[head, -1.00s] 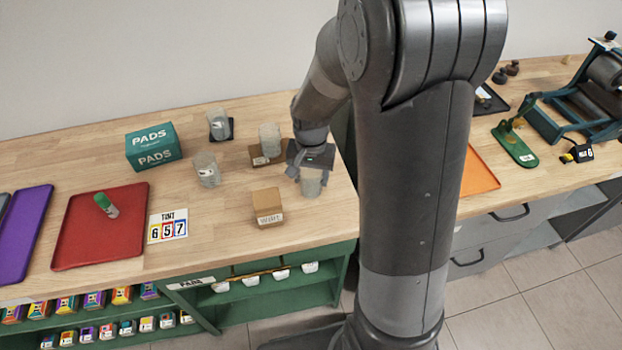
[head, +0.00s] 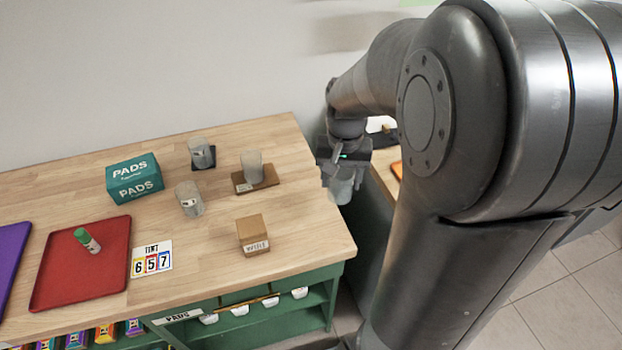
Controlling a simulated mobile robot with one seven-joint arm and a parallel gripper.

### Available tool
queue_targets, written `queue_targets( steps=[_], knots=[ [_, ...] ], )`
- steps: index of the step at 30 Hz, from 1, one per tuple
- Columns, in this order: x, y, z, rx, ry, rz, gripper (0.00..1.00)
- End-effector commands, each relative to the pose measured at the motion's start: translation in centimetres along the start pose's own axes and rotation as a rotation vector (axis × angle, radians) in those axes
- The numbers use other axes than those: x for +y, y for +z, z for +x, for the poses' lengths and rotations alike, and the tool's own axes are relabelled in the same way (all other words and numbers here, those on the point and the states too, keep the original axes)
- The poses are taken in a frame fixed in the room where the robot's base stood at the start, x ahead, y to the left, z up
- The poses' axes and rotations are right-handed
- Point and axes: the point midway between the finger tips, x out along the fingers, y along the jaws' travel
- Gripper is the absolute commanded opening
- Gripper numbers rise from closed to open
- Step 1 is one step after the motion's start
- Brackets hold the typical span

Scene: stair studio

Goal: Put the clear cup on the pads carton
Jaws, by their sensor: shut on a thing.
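My gripper (head: 342,163) is shut on a pale clear cup (head: 343,190), which hangs below the fingers. The gripper and cup are at the right of the workbench, over the gap past its right edge in the head view. The upper part of the cup is hidden by the fingers. The pads carton (head: 134,190) is a teal box with white PADS lettering, standing at the back left of the wooden bench, well left of my gripper. Its top looks bare.
Similar cups stand on a dark coaster (head: 211,165), on a brown board (head: 266,181) and on bare wood (head: 189,198). A small cardboard box (head: 252,234) is near the front. A red tray (head: 70,280) holds a green-capped bottle (head: 87,240). A number card (head: 151,259) lies beside it.

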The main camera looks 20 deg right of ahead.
Motion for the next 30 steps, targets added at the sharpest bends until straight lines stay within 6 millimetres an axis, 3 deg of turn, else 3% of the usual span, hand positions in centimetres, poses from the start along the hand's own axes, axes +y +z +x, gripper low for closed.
queue_targets(
  steps=[8,11,14,21,30],
  knots=[
    [0.6,-0.3,-0.7,0.001,0.0,-0.005,0.32],
    [-0.7,-1.5,-1.2,0.001,0.002,-0.02,0.32],
    [-3.1,-3.6,-2.1,0.003,0.004,-0.051,0.32],
    [-12.5,-9.1,-4.7,0.006,0.009,-0.15,0.32],
    [-26.2,-12.1,-6.7,0.005,0.009,-0.279,0.32]
  ],
)
